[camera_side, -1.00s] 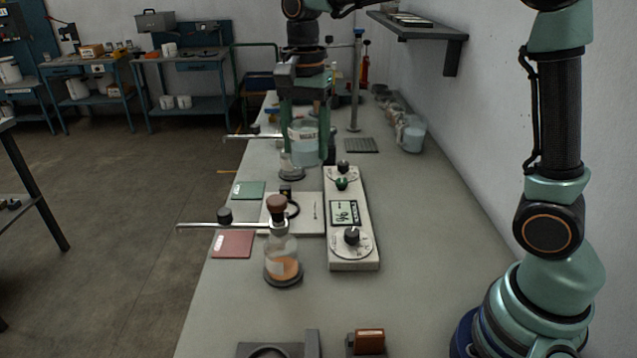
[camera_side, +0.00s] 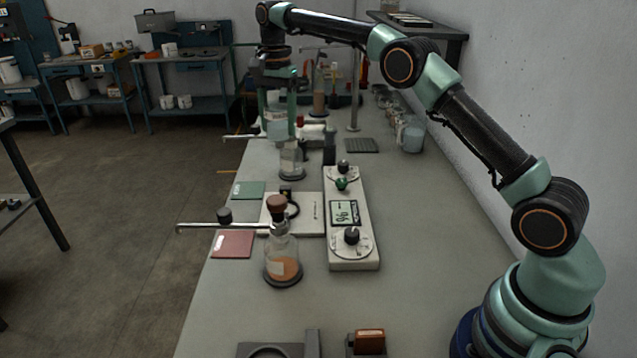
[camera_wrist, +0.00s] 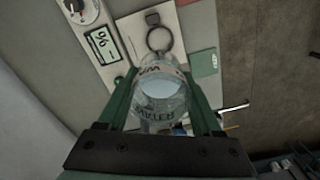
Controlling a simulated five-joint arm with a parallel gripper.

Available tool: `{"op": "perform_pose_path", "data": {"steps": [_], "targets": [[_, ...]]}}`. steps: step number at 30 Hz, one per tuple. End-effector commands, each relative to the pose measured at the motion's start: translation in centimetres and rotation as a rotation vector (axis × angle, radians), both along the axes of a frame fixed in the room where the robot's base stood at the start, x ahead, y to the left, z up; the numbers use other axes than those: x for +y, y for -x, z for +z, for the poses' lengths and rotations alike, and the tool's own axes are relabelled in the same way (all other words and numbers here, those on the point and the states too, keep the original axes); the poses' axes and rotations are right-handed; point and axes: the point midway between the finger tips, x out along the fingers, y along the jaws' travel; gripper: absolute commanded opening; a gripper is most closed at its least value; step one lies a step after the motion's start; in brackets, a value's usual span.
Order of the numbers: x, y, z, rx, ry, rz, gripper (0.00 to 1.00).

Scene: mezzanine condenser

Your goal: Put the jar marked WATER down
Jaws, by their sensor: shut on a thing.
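The jar marked WATER (camera_wrist: 158,98) is clear glass with a pale liquid inside and dark lettering on its label. My gripper (camera_wrist: 160,82) is shut on it, one green finger on each side. In the side view my gripper (camera_side: 279,128) holds the jar (camera_side: 275,124) up over the far left part of the bench, behind a small clear flask (camera_side: 291,160). The jar looks raised above the bench, but its underside is partly hidden, so I cannot tell the exact height.
On the bench (camera_side: 430,250) stand a stoppered flask with orange contents (camera_side: 282,262), a white control unit (camera_side: 352,255), a pale plate with a dark ring (camera_side: 312,222), a green pad (camera_side: 249,190) and a red pad (camera_side: 232,246). Several jars line the wall.

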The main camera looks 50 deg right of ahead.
Motion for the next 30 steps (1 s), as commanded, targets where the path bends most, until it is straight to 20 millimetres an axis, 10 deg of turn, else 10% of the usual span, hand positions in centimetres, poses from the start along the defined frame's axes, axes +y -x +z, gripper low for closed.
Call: {"op": "perform_pose_path", "data": {"steps": [21,30], "targets": [[-0.1,-0.1,-13.3,0.003,0.0,0.0,0.07],[-0.1,-0.1,-16.0,0.0,0.0,0.0,0.07]]}}
